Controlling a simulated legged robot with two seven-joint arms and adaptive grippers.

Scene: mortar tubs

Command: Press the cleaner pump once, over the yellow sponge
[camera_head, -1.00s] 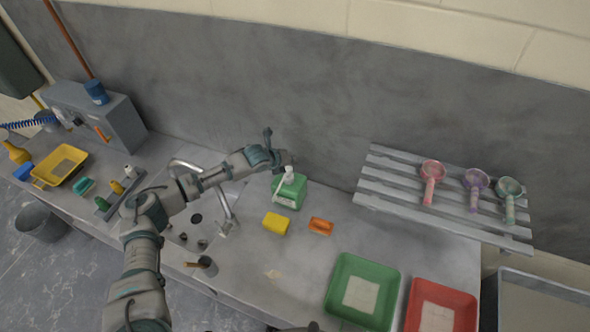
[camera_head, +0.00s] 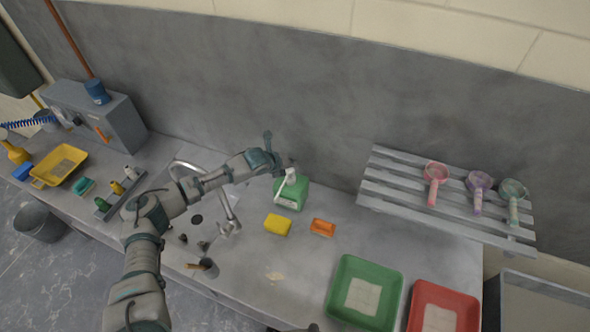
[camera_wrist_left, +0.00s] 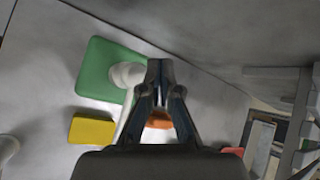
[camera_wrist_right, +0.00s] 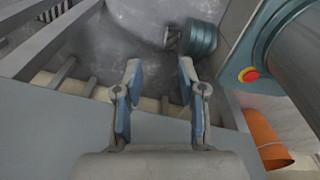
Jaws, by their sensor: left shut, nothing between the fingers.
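The cleaner bottle (camera_head: 293,194) is green with a white pump (camera_head: 291,175), standing upright near the back wall. Its white spout points toward the front. The yellow sponge (camera_head: 278,225) lies flat on the counter in front of the bottle. My left gripper (camera_head: 286,166) is shut and empty right at the pump head; whether it touches cannot be told. In the left wrist view its fingertips (camera_wrist_left: 159,66) are beside the white pump head (camera_wrist_left: 126,74), with the sponge (camera_wrist_left: 92,130) at lower left. My right gripper (camera_wrist_right: 160,75) is open and empty, away from these things.
A tap (camera_head: 228,212) and sink are to the left. Green (camera_head: 362,292) and red (camera_head: 441,310) trays sit at front right. A slatted rack (camera_head: 400,190) with several scoops stands behind them.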

